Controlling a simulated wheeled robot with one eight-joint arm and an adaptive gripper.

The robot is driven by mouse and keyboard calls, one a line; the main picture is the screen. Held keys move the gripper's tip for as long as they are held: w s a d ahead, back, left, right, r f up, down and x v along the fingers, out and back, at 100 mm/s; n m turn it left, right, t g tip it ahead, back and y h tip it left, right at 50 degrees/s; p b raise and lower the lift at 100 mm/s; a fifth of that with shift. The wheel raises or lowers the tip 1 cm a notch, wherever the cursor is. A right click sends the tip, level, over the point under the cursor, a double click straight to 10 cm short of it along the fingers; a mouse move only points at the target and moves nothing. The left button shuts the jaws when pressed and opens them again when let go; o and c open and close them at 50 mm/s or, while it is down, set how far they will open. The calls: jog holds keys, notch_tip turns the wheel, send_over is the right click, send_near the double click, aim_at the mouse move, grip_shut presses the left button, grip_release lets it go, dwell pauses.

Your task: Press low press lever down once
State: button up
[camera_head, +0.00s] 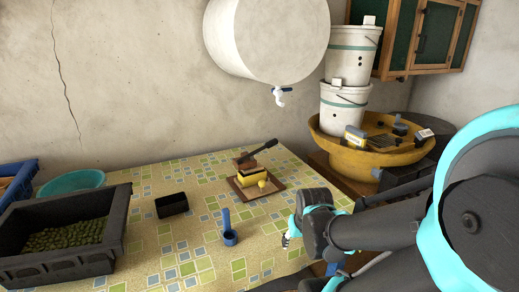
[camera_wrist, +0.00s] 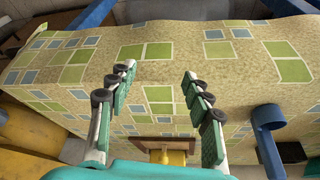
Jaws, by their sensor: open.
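The press stands on a brown wooden board (camera_head: 250,190) on the tiled table in the head view. It has a yellow body (camera_head: 252,176), and its dark lever (camera_head: 262,149) slants upward to the right. In the wrist view, part of the press (camera_wrist: 165,152) shows low in the middle, between the finger bases; the lever cannot be made out there. My gripper (camera_head: 288,238) is in front of the press and to its right, apart from it. In the wrist view, my gripper (camera_wrist: 157,80) has its two fingers spread, with only tabletop between the tips.
A blue scoop (camera_head: 228,228) and a black box (camera_head: 172,205) stand left of my gripper. A dark crate of green fruit (camera_head: 118,215) is at the left. A yellow basin (camera_head: 345,157) with buckets stands at the right. A white tank (camera_head: 265,40) with a tap hangs above the press.

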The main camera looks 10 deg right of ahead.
grip_shut()
dwell(1.4)
